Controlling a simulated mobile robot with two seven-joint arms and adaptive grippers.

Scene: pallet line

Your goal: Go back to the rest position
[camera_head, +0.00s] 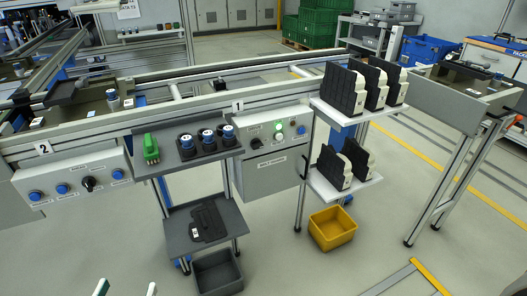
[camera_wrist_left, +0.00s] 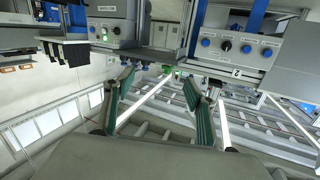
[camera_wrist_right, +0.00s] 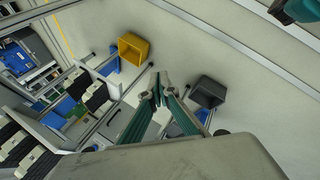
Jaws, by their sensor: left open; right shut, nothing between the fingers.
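My left gripper (camera_head: 126,288) shows at the bottom left of the head view, only its two fingertips in the frame. The left wrist view shows the same gripper (camera_wrist_left: 171,80) with its green-padded fingers wide apart and nothing between them. My right gripper (camera_wrist_right: 157,80) shows in the right wrist view with its fingertips together and nothing held. It is outside the head view. Both grippers are in free space, apart from the line and its shelves.
A conveyor line (camera_head: 190,104) crosses the view. A shelf (camera_head: 171,160) holds a green part (camera_head: 151,148) and several blue-topped cylinders. Black-and-white parts (camera_head: 345,90) stand on white shelves at the right. A yellow bin (camera_head: 333,228) and a dark bin (camera_head: 217,272) are below. Floor between is clear.

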